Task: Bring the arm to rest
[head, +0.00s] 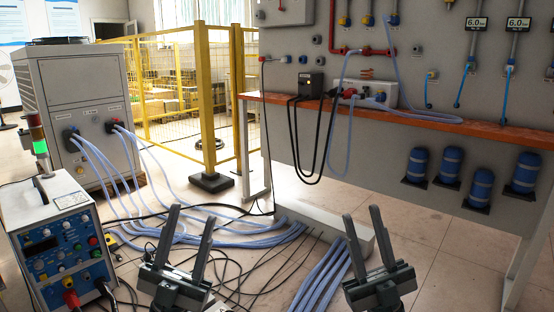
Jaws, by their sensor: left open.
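My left gripper (184,234) is at the bottom left of centre in the head view. Its two dark grey fingers point up and stand apart, with nothing between them. My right gripper (368,236) is at the bottom right of centre. Its two fingers also point up and stand apart, with nothing between them. Both grippers appear in front of the floor and the blue hoses, and neither seems to touch anything. My arms behind the grippers are mostly out of view.
A control box (62,247) with knobs stands at the left, before a grey cabinet (82,107). Blue hoses (268,236) and black cables cross the floor. An orange-topped bench (420,118) fills the right. Yellow fencing (208,95) stands behind. Bare floor shows at the lower right.

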